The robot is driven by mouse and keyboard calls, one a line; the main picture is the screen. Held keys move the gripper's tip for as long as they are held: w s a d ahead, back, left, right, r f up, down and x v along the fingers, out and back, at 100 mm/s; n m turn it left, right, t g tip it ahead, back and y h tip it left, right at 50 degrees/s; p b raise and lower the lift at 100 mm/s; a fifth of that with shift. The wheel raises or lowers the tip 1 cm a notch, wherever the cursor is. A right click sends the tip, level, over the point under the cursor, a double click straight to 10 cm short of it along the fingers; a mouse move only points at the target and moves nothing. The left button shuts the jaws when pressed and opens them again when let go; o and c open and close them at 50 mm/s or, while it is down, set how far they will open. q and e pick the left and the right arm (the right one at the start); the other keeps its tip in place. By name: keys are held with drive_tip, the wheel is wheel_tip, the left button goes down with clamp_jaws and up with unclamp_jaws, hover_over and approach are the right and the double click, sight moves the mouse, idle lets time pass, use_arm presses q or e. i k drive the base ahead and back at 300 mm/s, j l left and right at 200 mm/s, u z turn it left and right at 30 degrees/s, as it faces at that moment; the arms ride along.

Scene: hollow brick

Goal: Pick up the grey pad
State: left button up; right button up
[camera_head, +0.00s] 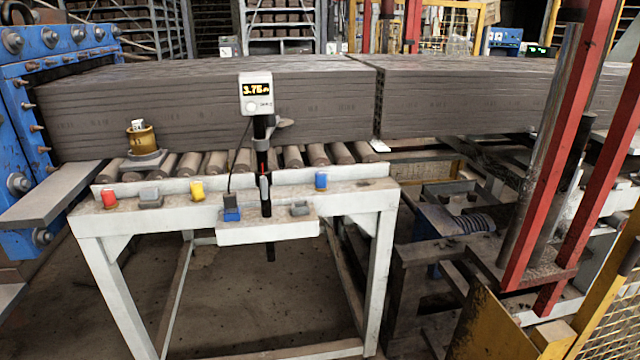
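A small grey pad (150,197) lies on the white ledge of the roller stand at the left, between a red block and a yellow block. A second small grey piece (299,208) lies further right on the lower front ledge, beside the black post. I cannot tell which of the two the task means. Neither of my grippers is in view.
A mustard cup (142,139) stands behind. Long brick slabs (200,105) lie on the rollers. Red posts (560,150) stand right.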

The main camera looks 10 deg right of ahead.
sight(149, 197)
drive_tip(key=i+l+u, duration=0.1)
drive_tip(key=i+u, duration=0.15)
drive_tip(key=i, duration=0.2)
drive_tip(key=i+l+u, duration=0.2)
drive_tip(key=i, duration=0.25)
